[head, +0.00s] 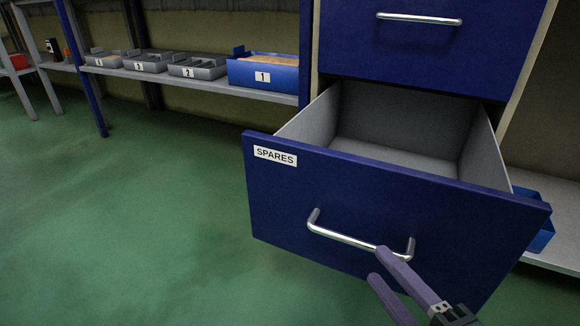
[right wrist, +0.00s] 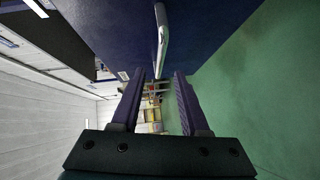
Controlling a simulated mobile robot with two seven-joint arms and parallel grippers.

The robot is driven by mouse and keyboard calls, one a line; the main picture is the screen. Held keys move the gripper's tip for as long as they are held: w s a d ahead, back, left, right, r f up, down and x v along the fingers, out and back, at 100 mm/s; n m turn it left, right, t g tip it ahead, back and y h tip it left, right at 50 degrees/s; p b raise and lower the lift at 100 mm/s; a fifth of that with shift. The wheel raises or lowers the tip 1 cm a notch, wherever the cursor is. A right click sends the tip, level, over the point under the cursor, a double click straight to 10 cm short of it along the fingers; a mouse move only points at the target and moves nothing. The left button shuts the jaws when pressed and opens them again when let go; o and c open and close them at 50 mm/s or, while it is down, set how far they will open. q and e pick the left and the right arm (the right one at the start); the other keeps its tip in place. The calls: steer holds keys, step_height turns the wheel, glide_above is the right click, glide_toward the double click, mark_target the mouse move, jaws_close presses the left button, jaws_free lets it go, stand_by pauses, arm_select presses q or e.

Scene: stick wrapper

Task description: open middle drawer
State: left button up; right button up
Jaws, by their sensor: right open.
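The blue drawer (head: 400,215) with a "SPARES" label is pulled well out, and its visible grey interior is empty. Its silver bar handle (head: 345,238) is on the front panel. My right gripper (head: 378,266) is open at the right part of this handle, with one purple finger overlapping the bar in the head view. In the right wrist view the handle (right wrist: 161,40) runs down toward the gap between the open fingertips (right wrist: 159,76). I cannot tell whether they touch it. My left gripper is not in view.
A closed blue drawer (head: 420,45) with a silver handle is above. A shelf (head: 210,82) at the back left holds several grey bins and a blue bin (head: 262,72) marked 1. Another blue bin (head: 541,236) is at the right. Green floor on the left is clear.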

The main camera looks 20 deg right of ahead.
steer(key=s, duration=0.3)
steer(key=shift+a+r, duration=0.1)
steer(key=shift+r, duration=0.1)
steer(key=shift+p, duration=0.3)
step_height(320, 180, up, 25)
steer(key=w+d+m+g+h+p, duration=0.1)
steer(key=w+d+m+g+p, duration=0.35)
steer(key=p, duration=2.05)
steer(key=s+a+r+m+g+y+p, duration=0.1)
steer(key=s+a+r+m+g+p, duration=0.3)
steer(key=r+p, duration=0.65)
steer(key=s+a+r+m+g+y+p, duration=0.15)
steer(key=s+r+p, duration=0.35)
steer(key=r+p, duration=0.55)
steer(key=s+a+r+m+g+p, duration=0.4)
steer(key=r+p, duration=0.4)
steer(key=r, duration=0.5)
step_height(320, 180, up, 35)
steer(key=d+t+p, duration=0.1)
steer(key=p, duration=3.3)
steer(key=shift+s+p, duration=0.35)
steer(key=shift+s, duration=0.1)
